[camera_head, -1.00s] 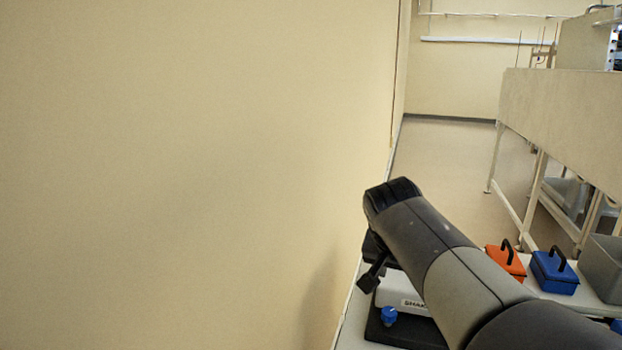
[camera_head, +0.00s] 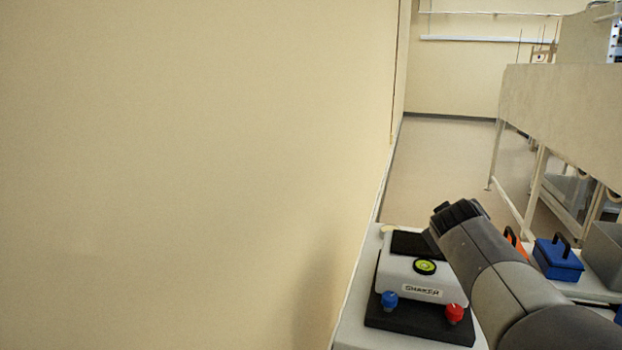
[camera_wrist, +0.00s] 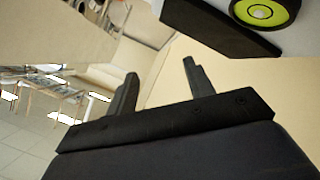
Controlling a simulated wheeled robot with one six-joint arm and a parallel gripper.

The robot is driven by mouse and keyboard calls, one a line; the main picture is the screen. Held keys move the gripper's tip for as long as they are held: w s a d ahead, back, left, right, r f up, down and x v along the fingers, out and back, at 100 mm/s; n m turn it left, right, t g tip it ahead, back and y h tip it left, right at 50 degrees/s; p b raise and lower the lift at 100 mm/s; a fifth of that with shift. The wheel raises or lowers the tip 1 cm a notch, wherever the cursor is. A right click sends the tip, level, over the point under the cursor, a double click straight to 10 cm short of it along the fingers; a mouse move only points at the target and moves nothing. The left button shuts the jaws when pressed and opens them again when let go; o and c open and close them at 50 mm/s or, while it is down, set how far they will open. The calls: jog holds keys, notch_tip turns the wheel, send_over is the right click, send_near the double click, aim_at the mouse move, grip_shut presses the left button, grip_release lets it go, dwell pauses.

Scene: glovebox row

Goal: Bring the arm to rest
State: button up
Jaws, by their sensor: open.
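My arm reaches in from the lower right in the head view, its grey links raised over the bench. My gripper (camera_wrist: 160,85) shows in the wrist view with its two dark fingers apart and nothing between them. In the head view the fingers are hidden behind the end of my arm. The white shaker (camera_head: 424,280) stands on the bench to the left of my arm. Its green round level (camera_head: 425,267) also shows at the upper right of the wrist view (camera_wrist: 265,12), apart from the fingers.
The shaker's black base carries a blue knob (camera_head: 389,299) and a red knob (camera_head: 454,313). An orange box (camera_head: 514,242), a blue box (camera_head: 557,262) and a grey bin (camera_head: 606,250) stand to the right. A plain wall (camera_head: 200,170) fills the left. Open floor (camera_head: 440,165) lies beyond.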

jog(key=d+n, duration=0.1)
jog(key=d+n+t+b, duration=0.1)
jog(key=n, duration=0.1)
jog(key=shift+w+d+r, duration=0.15)
jog(key=shift+w+d, duration=0.15)
jog(key=n, duration=0.1)
jog(key=d+t, duration=0.1)
jog(key=n, duration=0.1)
jog(key=shift+w+d+r+n+t, duration=0.25)
jog(key=shift+d+n+t, duration=0.05)
jog(key=shift+d, duration=0.05)
jog(key=shift+s, duration=0.1)
